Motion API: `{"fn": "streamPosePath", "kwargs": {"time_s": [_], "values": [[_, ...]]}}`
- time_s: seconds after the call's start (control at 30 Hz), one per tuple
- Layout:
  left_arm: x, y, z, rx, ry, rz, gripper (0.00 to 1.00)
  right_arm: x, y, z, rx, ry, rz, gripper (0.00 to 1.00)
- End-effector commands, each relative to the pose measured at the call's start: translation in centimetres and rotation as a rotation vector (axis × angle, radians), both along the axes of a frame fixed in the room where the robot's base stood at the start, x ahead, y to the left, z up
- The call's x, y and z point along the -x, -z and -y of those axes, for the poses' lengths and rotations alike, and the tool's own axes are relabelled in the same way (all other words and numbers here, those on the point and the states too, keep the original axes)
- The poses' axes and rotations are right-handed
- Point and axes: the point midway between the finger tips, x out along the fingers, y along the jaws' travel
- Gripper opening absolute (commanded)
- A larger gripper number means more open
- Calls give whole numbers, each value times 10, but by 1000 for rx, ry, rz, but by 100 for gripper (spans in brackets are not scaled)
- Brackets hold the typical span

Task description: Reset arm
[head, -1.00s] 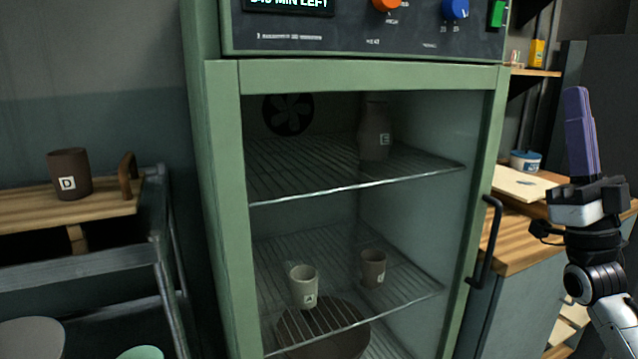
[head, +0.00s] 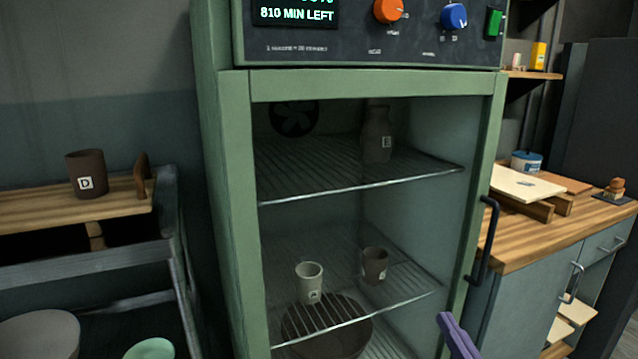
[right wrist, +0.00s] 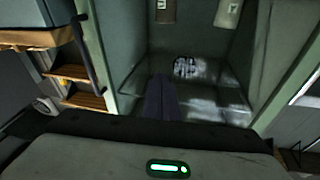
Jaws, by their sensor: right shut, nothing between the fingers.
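My right gripper (head: 459,337) shows only as purple fingers at the bottom edge of the head view, in front of the right door post of the green drying cabinet (head: 234,200). Its fingers are shut together and hold nothing; they also show in the right wrist view (right wrist: 160,100). My left gripper is in neither view. Inside the cabinet, a vase marked E (head: 377,140) stands on the upper rack. A light cup (head: 309,281) and a darker cup (head: 375,264) stand on the lower rack.
A dark cup marked D (head: 86,175) stands on a wooden board on the cart at left. A wooden counter (head: 535,240) with boards and a blue-white tub (head: 526,161) is at right. The cabinet's black handle (head: 488,240) sticks out. The display reads 810 MIN LEFT.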

Motion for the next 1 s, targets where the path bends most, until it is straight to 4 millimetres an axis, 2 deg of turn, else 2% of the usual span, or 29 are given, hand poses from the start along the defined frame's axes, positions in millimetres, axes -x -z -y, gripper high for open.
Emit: {"fn": "streamPosePath", "kwargs": {"time_s": [0.03, 0.1, 0.17, 0.2, 0.3, 0.4, 0.5, 0.63, 0.73, 1.0], "values": [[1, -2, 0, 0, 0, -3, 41, 18, 35, -11, 20, -1, -97, 0], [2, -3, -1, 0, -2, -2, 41, 45, 79, -24, 56, -4, -224, 0], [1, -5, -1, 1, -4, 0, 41, 72, 116, -34, 87, -9, -335, 0], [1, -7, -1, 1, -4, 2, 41, 92, 138, -41, 109, -15, -406, 0], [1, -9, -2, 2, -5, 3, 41, 145, 187, -56, 159, -30, -583, 0], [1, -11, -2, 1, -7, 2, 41, 196, 222, -67, 203, -48, -729, 0], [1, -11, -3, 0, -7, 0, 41, 236, 244, -74, 236, -66, -839, 0], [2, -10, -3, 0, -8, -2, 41, 265, 257, -78, 260, -80, -916, 0], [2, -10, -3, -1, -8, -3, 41, 272, 260, -79, 266, -83, -934, 0], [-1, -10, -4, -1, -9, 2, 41, 271, 261, -79, 266, -83, -934, 0]]}}
